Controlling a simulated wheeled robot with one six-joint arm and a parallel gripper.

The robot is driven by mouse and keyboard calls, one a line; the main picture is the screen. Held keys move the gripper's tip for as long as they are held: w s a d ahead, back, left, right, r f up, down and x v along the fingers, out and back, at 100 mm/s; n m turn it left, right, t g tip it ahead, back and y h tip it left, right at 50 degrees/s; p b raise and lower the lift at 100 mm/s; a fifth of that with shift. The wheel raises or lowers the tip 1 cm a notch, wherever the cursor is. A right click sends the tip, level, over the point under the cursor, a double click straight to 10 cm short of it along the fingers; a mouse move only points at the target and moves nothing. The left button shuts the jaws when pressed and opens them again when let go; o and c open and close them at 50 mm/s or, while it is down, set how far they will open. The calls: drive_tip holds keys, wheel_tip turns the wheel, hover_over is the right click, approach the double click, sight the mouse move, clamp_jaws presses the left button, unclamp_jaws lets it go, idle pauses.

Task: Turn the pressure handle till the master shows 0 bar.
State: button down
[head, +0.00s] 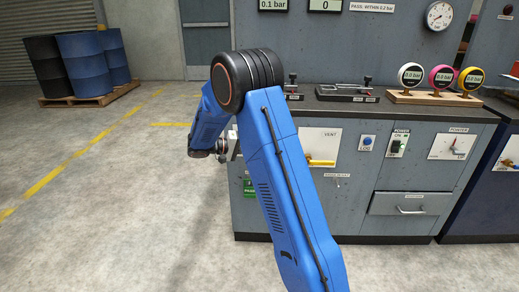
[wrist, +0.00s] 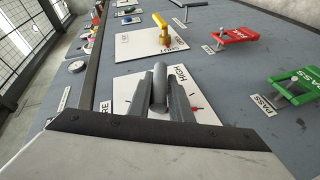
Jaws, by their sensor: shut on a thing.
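In the wrist view my gripper (wrist: 160,98) is shut on the grey pressure handle (wrist: 159,76), with one finger on each side of it. The handle stands out from a white plate (wrist: 126,88) marked HIGH, with a partly covered word ending in RE. In the head view my own blue arm hides the handle, and the gripper is mostly hidden too. A display (head: 272,5) at the top edge reads 0.1 bar; its label is cut off, so I cannot tell if it is the master. A second display (head: 325,5) reads 0.
A yellow vent handle (head: 321,162) is on the cabinet front, near my gripper in the wrist view. Red (wrist: 233,35) and green (wrist: 292,86) tagged parts are also close by. Three gauges (head: 411,75) stand on the bench. Open floor lies left.

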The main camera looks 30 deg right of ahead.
drive_tip(key=shift+r+g+h, duration=0.1)
drive_tip(key=shift+g+h, duration=0.2)
drive_tip(key=shift+h, duration=0.1)
drive_tip(key=c, duration=1.7)
unclamp_jaws()
drive_tip(key=shift+o, duration=0.2)
drive_tip(key=shift+a, duration=0.1)
drive_tip(key=v, duration=1.7)
drive_tip(key=shift+a+r, duration=0.1)
drive_tip(key=shift+r, duration=0.05)
drive_tip(key=shift+s, duration=0.1)
